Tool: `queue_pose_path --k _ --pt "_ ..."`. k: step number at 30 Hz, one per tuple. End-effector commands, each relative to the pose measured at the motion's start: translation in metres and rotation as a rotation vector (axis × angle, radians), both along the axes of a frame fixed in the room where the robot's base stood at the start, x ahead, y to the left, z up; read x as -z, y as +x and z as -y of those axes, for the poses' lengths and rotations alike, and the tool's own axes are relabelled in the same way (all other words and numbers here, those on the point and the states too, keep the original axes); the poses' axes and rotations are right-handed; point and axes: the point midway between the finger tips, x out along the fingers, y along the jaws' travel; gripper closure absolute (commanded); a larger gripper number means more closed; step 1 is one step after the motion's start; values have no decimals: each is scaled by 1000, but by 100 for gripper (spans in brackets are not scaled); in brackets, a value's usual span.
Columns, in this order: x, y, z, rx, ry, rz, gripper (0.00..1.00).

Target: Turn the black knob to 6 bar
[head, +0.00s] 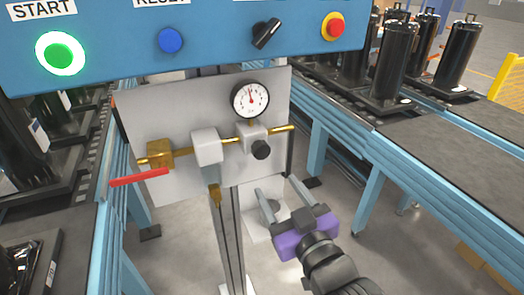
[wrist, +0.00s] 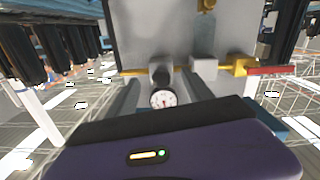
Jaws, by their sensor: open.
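The round black knob (head: 261,149) sits on the front of a light grey regulator block (head: 250,133) on the brass pipe. A round white pressure gauge (head: 250,99) stands above the block, with its red needle pointing nearly straight up; its numbers are too small to read. The gauge also shows in the wrist view (wrist: 163,99), which looks upside down. My gripper (head: 276,186) is open and empty, below and slightly right of the knob, and apart from it.
A blue panel (head: 190,72) with buttons and a black selector switch (head: 266,33) overhangs the top. A red lever (head: 139,178) sticks out at the left of the pipe. Conveyors with black cylinders flank both sides. Open floor lies below the grey plate.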

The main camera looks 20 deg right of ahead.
Motion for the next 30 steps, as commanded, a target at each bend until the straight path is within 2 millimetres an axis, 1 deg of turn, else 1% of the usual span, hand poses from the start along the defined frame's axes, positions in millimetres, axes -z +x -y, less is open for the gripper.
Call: queue_pose_path --k 1,3,7,11,18,21,25,30 --pt "-13 9 0 2 -3 12 41" --pt "-22 16 0 4 -7 18 41" --pt "-30 25 1 7 -10 21 41" --pt "-31 38 1 7 -11 21 41" --pt "-32 75 3 7 -10 22 41" --pt "-31 87 3 7 -10 21 41" --pt "-30 97 3 7 -10 21 41" --pt "-30 101 3 7 -10 22 41"
